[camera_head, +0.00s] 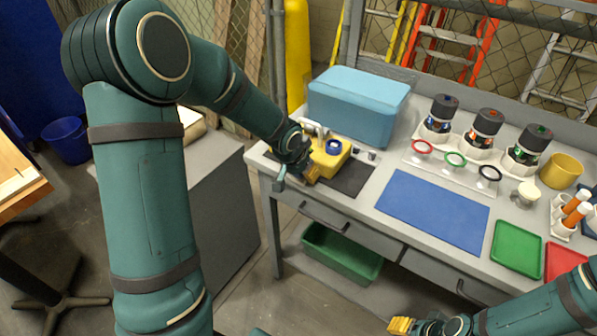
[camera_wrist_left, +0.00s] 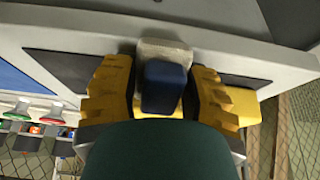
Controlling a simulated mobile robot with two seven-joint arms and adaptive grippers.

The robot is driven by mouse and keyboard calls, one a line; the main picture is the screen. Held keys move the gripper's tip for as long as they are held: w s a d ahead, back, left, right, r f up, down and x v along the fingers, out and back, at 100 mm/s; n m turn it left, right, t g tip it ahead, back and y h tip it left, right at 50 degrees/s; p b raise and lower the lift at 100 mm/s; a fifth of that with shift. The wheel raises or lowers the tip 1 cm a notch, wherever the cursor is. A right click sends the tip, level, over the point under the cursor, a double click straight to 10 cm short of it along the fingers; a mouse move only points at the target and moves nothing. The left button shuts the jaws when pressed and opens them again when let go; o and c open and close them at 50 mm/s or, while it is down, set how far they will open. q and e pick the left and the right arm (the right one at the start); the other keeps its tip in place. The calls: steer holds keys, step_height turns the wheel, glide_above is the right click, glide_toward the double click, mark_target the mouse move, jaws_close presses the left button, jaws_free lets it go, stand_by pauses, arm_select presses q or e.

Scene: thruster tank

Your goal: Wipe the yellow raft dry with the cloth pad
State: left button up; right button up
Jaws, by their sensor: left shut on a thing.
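The yellow raft (camera_head: 328,160) sits on a dark mat (camera_head: 352,179) at the left end of the bench, with a blue round part (camera_head: 334,146) on top. My left gripper (camera_head: 312,178) is at the raft's near left side in the head view. In the left wrist view its yellow fingers are shut on the blue handle (camera_wrist_left: 163,88) of the cloth pad, whose beige pad (camera_wrist_left: 166,50) shows beyond. Part of the raft (camera_wrist_left: 243,106) shows behind the right finger. Contact between pad and raft is hidden. My right gripper (camera_head: 402,325) is low at the bottom edge, its opening unclear.
A light blue box (camera_head: 358,103) stands behind the raft. Several dark-capped thrusters (camera_head: 486,128) stand at the back. A flat blue mat (camera_head: 433,209) lies bare mid-bench, with a green tray (camera_head: 517,248) to its right. A green bin (camera_head: 342,254) is below the bench.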

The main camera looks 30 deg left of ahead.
arm_select(q)
steer(key=shift+d, duration=0.5)
steer(key=shift+s+b, duration=0.1)
steer(key=shift+b, duration=0.25)
steer(key=shift+s, duration=0.4)
steer(key=shift+a+r+p, duration=0.1)
steer(key=shift+r+p, duration=1.9)
steer(key=shift+r, duration=1.05)
